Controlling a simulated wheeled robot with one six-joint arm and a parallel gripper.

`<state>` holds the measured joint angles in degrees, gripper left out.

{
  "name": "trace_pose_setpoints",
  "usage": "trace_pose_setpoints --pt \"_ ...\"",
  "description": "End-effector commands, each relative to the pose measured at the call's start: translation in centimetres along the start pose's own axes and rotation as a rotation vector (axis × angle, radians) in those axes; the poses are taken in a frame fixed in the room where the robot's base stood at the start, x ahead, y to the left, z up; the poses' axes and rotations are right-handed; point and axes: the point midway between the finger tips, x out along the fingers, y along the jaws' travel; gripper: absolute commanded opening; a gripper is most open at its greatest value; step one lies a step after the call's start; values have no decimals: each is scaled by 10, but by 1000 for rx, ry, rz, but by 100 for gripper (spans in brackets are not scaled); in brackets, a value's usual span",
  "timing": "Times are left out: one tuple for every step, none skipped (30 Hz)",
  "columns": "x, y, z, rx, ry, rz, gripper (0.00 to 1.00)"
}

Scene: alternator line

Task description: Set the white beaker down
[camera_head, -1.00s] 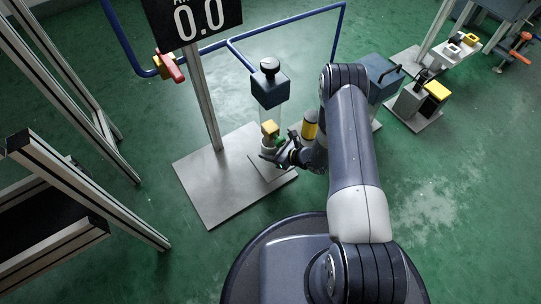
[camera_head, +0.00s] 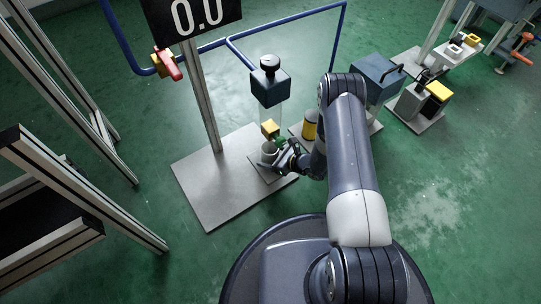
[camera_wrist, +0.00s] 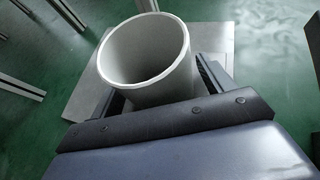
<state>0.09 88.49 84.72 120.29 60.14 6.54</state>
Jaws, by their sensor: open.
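The white beaker (camera_wrist: 147,58) stands upright between the jaws of my gripper (camera_wrist: 160,88) in the wrist view, its round mouth open and its inside empty. In the head view the beaker (camera_head: 268,149) is small and partly hidden by my gripper (camera_head: 280,160). It stands on the small plate (camera_head: 258,171) on the grey metal base, under the dark block of the stand. My gripper is open around the beaker. Whether a finger still touches its wall cannot be told.
A dark block with a black knob (camera_head: 270,85) hangs above the beaker. A yellow-and-black cylinder (camera_head: 309,125) stands close to the right. A post with a display (camera_head: 190,18) reading 0.0 rises behind left. The grey base (camera_head: 205,195) is bare at its front left.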

Motion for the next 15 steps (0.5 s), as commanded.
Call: trace_pose_setpoints --pt "0 0 0 0 0 0 77" --pt "0 0 0 0 0 0 77" --pt "0 0 0 0 0 0 77" --pt "0 0 0 0 0 0 77" --pt "0 0 1 0 0 0 77" --pt "-1 0 2 0 0 0 77" --pt "-3 0 4 0 0 -1 77" --pt "-7 0 4 2 1 -2 77" --pt "-13 -1 5 4 2 -2 77" --pt "-18 -1 5 4 2 -3 77" --pt "-24 -1 6 4 2 -3 77" --pt "-33 -1 6 4 1 -3 77" --pt "-40 -1 6 6 1 -5 77" --pt "-47 -1 7 6 1 -4 77" --pt "-57 -1 7 5 1 -5 77"
